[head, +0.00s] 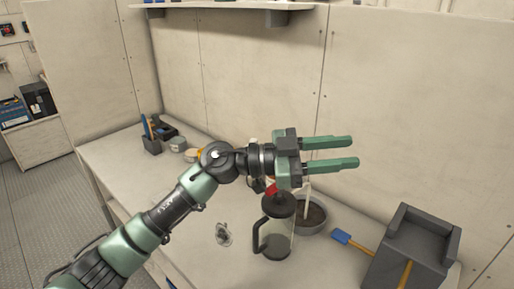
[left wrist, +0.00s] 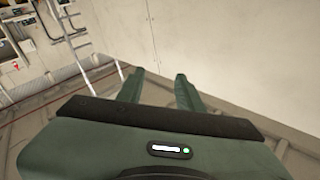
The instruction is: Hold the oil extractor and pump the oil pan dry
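The oil extractor (head: 278,232), a clear-bodied jug with a dark lid and a dark side handle, stands upright on the bench. A round grey pan (head: 315,229) with dark contents sits just behind it to the right, and a pale tube runs down into it. My left gripper (head: 355,151) is above and beyond the extractor, pointing right, its two green fingers apart with nothing between them. The left wrist view shows the same open fingers (left wrist: 160,88). My left wrist hides the area just above the extractor's lid. My right gripper is in neither view.
The pale bench (head: 195,211) runs along the wall. A grey box-like holder (head: 417,245) stands at the right, with a blue-headed brush (head: 341,237) beside it. Small tins (head: 178,143) and a tool cup (head: 151,144) stand at the back left. A small metal item (head: 223,234) lies left of the extractor.

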